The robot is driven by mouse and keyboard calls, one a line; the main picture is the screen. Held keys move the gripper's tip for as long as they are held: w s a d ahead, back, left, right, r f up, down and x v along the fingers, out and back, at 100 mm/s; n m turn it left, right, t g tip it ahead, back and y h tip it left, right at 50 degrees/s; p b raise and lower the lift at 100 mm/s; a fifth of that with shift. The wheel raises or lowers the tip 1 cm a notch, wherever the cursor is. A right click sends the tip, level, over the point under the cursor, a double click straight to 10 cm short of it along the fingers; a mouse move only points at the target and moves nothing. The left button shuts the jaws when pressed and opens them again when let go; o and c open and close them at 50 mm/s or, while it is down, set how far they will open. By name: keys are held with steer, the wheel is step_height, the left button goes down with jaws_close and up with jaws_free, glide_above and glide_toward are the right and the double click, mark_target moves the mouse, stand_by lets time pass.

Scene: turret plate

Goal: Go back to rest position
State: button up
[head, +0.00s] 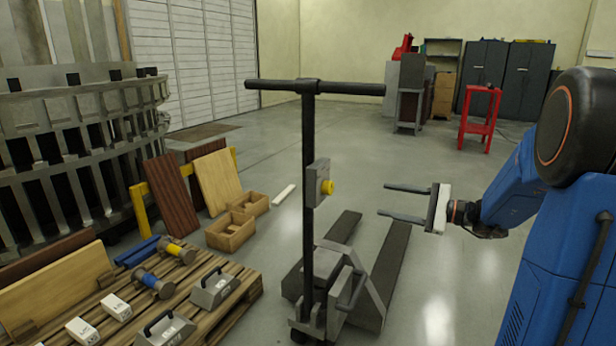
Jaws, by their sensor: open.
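My gripper (392,200) is at the right of the head view, on the end of my blue and black arm (515,187). Its two long dark fingers point left and stand wide apart, with nothing between them. It hangs in the air to the right of the pallet jack's upright post, apart from it in the picture.
A pallet jack (309,130) with a T-handle and a yellow-knobbed box stands in the middle. A wooden pallet (235,308) with blocks and weights lies front left. A large toothed ring (70,130) stands behind it. A red stand (480,120) is far back. Open floor lies between.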

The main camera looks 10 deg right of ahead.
steer(key=s+a+f+n+g+h, duration=0.3)
steer(key=s+a+n+g, duration=0.1)
steer(key=s+a, duration=0.4)
steer(key=s+a+f+n+g+h, duration=0.2)
steer(key=s+a+f+n+g, duration=0.15)
steer(key=s+a, duration=0.45)
steer(key=s+d+f+n+t+h, duration=0.1)
steer(key=s+d+n+h, duration=0.3)
steer(key=s, duration=0.4)
steer(key=s+d+f+n+t+h, duration=0.1)
steer(key=s+d+n+h, duration=0.3)
steer(key=s, duration=0.4)
steer(key=shift+s+d+f+h, duration=0.35)
steer(key=shift+s+d+h, duration=0.05)
steer(key=shift+h, duration=0.4)
